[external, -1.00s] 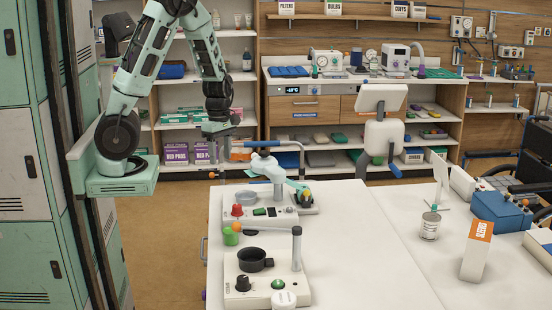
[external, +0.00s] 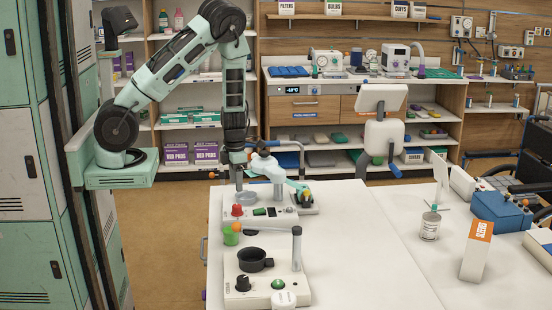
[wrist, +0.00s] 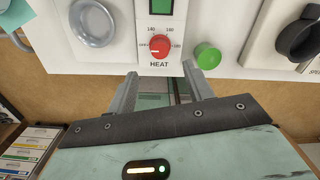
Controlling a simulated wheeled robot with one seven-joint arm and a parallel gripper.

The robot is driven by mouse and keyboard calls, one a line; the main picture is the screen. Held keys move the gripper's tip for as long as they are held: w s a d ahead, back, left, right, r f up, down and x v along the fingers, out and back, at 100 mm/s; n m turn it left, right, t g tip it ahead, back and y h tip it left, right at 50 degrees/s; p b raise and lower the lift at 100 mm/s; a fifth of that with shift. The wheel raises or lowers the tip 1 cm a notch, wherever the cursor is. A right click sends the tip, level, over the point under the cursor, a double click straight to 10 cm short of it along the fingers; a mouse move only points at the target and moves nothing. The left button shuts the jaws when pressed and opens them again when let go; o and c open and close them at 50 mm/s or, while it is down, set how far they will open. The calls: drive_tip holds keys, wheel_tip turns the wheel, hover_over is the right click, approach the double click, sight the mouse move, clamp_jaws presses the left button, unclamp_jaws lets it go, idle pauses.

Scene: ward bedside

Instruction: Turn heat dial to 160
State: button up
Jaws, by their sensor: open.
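The heat dial is a round red knob on a white appliance panel (wrist: 240,20). In the wrist view the dial (wrist: 160,47) has "HEAT" printed under it and numbers around it. Its pale mark points left, near the "OFF" label. In the external view the red dial (external: 237,210) is at the left end of the white appliance (external: 287,215). My gripper (wrist: 158,84) is open and empty, its two fingers apart just short of the dial. In the external view my gripper (external: 238,184) hangs above the dial. Contact with it is not visible.
A metal bowl (external: 246,198) is close to my gripper. A second appliance with a black cup (external: 252,261) stands nearer the camera. The white table's middle is clear.

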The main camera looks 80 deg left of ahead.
sight(237, 206)
wheel_tip(237, 206, down, 9)
drive_tip(key=shift+r+b, duration=0.2)
drive_tip(key=shift+b, duration=1)
drive_tip(key=c, duration=1)
